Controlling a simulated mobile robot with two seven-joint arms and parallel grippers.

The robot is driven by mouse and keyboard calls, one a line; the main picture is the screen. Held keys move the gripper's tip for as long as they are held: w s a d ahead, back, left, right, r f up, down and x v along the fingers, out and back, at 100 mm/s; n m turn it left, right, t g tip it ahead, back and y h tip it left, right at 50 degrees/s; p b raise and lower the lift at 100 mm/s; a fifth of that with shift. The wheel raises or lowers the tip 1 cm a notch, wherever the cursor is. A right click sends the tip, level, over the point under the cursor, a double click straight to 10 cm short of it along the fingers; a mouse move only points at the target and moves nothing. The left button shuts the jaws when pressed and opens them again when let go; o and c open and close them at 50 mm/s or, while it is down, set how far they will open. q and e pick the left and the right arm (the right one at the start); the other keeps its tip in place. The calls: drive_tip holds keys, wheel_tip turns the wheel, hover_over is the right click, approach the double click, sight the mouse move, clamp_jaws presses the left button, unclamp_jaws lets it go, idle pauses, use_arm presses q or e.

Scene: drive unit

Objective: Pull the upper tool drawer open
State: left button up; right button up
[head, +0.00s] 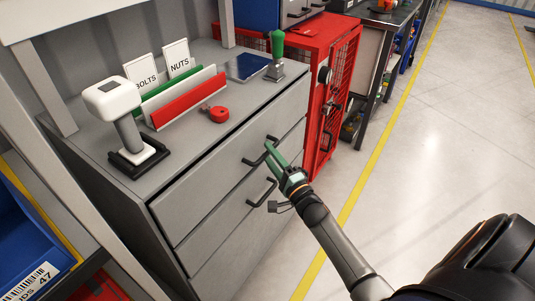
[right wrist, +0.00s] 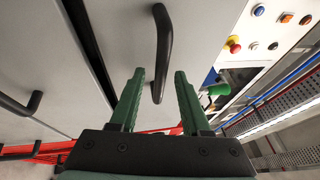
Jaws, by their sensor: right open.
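The grey drawer cabinet (head: 160,190) stands left of centre in the head view. Its upper drawer front (head: 212,190) looks shut, with a dark line under the cabinet top. The upper drawer's black bar handle (head: 253,162) is partly covered by my right gripper (head: 270,152). That gripper is green, open and empty. In the right wrist view a black handle (right wrist: 162,45) reaches down between the open fingers (right wrist: 160,75); I cannot tell whether they touch it. A second handle (right wrist: 22,106) shows at left there. The lower drawer's handle (head: 262,192) sits just below. My left gripper is not in view.
On the cabinet top are a white-headed scanner (head: 112,97), a red tape measure (head: 218,114), label holders (head: 180,97) and a green-handled tool (head: 277,45). A red mesh cabinet (head: 328,70) stands beside it. The floor (head: 435,150) at right is clear.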

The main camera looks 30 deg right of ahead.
drive_tip(key=shift+w+r, duration=0.15)
drive_tip(key=shift+w, duration=0.55)
drive_tip(key=shift+c, duration=0.3)
clamp_jaws()
idle(0.7)
